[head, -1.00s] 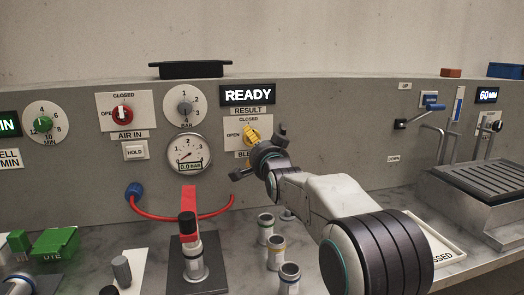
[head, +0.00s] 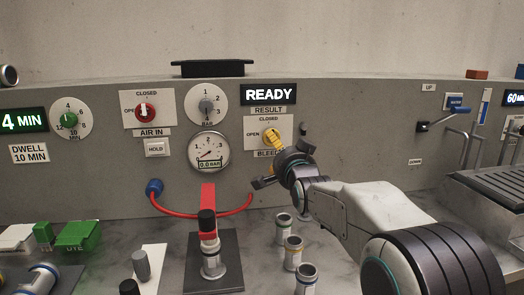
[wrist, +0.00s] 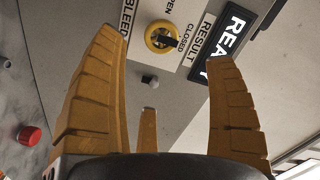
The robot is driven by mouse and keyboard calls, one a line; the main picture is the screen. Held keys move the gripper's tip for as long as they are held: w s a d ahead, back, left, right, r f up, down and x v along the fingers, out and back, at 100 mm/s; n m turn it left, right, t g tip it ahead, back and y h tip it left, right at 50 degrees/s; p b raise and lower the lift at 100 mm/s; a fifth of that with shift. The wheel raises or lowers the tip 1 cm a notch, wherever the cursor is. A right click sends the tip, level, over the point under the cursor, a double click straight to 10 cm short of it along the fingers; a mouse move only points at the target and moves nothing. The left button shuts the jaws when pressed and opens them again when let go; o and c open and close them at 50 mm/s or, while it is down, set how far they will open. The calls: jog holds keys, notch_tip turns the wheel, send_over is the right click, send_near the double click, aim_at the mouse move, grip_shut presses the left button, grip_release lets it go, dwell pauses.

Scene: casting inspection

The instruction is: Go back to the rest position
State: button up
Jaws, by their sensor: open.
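My gripper (head: 282,160) is in front of the panel in the head view, just below and right of the yellow bleed knob (head: 271,138). In the wrist view my gripper (wrist: 163,50) has its yellow fingers spread wide with nothing between them. The bleed knob (wrist: 162,38) shows beyond the fingertips there, apart from them. Its pointer direction is hard to read. The READY display (head: 269,95) is lit above the knob, and the gauge (head: 209,151) shows 0.0 bar.
A red clamp (head: 208,196) with a red hose stands on the bench left of my arm. Several metal cylinders (head: 292,252) stand below my gripper.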

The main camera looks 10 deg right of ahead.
jog(key=s+f+n+g+p, duration=0.3)
jog(key=s+n+g+p, duration=0.2)
jog(key=s, duration=1.6)
jog(key=s+f+n+g+p, duration=0.4)
jog(key=s+g+p, duration=0.5)
jog(key=s, duration=1.2)
jog(key=n+p, duration=0.2)
jog(key=shift+a+p, duration=0.15)
jog(key=shift+p, duration=0.15)
jog(key=shift+w, duration=0.1)
jog(key=shift+c, duration=0.3)
